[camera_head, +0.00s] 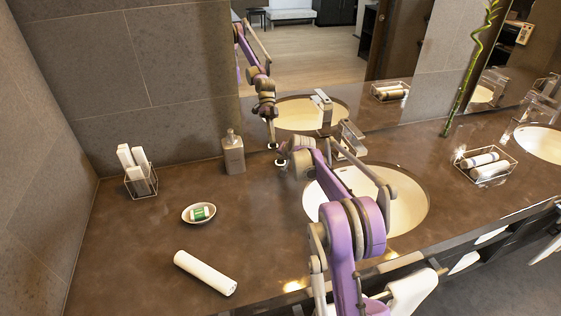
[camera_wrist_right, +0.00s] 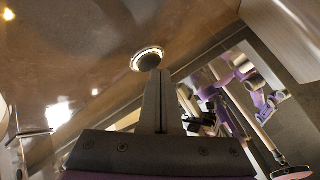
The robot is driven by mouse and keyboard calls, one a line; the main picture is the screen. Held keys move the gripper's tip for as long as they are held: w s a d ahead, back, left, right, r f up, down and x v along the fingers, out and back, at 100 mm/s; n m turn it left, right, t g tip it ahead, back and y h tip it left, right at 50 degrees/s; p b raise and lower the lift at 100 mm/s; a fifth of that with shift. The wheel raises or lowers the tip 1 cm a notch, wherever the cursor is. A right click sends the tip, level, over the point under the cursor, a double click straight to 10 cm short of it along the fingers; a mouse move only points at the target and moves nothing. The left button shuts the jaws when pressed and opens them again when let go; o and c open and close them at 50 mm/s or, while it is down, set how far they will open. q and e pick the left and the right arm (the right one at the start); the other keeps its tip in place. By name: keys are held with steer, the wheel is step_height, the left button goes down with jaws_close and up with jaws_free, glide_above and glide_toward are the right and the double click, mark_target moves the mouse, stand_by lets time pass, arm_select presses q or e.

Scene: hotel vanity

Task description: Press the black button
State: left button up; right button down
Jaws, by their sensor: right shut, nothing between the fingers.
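The black button (camera_wrist_right: 147,58) is a dark round disc with a pale ring, on the brown counter in the right wrist view. In the head view it shows as a small pale-rimmed spot (camera_head: 281,162) near the mirror, left of the near basin. My right gripper (camera_wrist_right: 156,74) is shut and empty, its fingertips overlapping the button's near edge in the right wrist view. I cannot tell whether they touch it. In the head view the right gripper (camera_head: 282,157) is right at the button and partly hides it. My left gripper is not in view.
A soap bottle (camera_head: 233,153) stands left of the button. A soap dish (camera_head: 187,218), a wire holder (camera_head: 141,182) and a white roll (camera_head: 205,272) lie further left. The faucet (camera_head: 350,138) and basin (camera_head: 411,205) are to the right. The mirror reflects my arm behind.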

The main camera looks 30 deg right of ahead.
mark_target(281, 163)
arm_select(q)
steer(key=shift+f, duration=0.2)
arm_select(e)
steer(key=shift+f, duration=0.4)
stand_by(0.4)
steer(key=shift+r, duration=0.1)
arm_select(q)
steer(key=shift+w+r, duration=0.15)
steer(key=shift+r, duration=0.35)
arm_select(e)
steer(key=shift+r, duration=0.8)
arm_select(q)
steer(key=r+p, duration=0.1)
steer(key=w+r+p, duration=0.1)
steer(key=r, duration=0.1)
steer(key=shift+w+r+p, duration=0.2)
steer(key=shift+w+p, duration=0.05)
steer(key=shift+p, duration=0.15)
arm_select(e)
step_height(281, 163, up, 6)
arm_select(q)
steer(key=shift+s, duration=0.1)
